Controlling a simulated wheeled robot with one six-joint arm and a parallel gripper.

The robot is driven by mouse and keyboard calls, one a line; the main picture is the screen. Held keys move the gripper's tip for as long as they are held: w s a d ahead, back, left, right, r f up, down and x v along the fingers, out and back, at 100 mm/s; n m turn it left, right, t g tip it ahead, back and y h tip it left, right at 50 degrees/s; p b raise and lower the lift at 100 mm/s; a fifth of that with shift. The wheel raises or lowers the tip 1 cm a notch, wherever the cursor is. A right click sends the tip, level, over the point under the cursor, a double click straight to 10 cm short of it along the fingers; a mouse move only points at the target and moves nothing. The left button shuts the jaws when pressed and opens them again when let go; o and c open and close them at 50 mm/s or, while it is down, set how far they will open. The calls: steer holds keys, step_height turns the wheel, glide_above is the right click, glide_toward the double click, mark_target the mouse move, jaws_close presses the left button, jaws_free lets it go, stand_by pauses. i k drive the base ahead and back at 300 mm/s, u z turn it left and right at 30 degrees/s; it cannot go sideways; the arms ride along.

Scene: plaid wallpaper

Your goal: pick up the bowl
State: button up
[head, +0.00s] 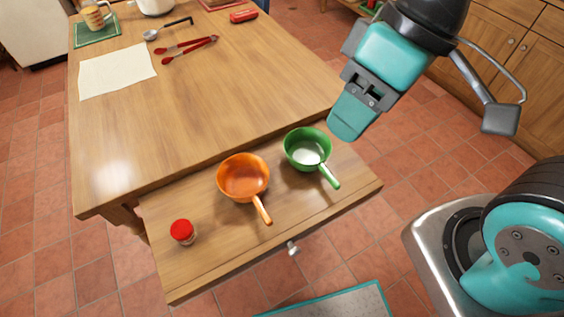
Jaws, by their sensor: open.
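Two bowl-shaped vessels with single handles stand upright on a pulled-out wooden board or drawer at the table's front. The orange bowl (240,176) is near its middle, with its handle pointing toward the lower right. The green bowl (297,150), with a pale patch inside, is to the right of it, its handle also toward the lower right. No other bowl is clear in view. My gripper (350,117) is open and empty, above and to the right of the green bowl, apart from it. One finger hides most of the other.
The pulled-out board (215,243) has a white knob (292,247) and holds a red-lidded jar (183,232) at left. The table (225,100) bears red tongs (188,49), a ladle (165,29), paper (117,71) and a mug (97,17). The table's middle is clear.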

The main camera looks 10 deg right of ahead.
mark_target(307, 149)
steer(key=z, duration=1.3)
steer(key=k, duration=0.95)
steer(key=u, duration=1.65)
steer(key=i, duration=0.5)
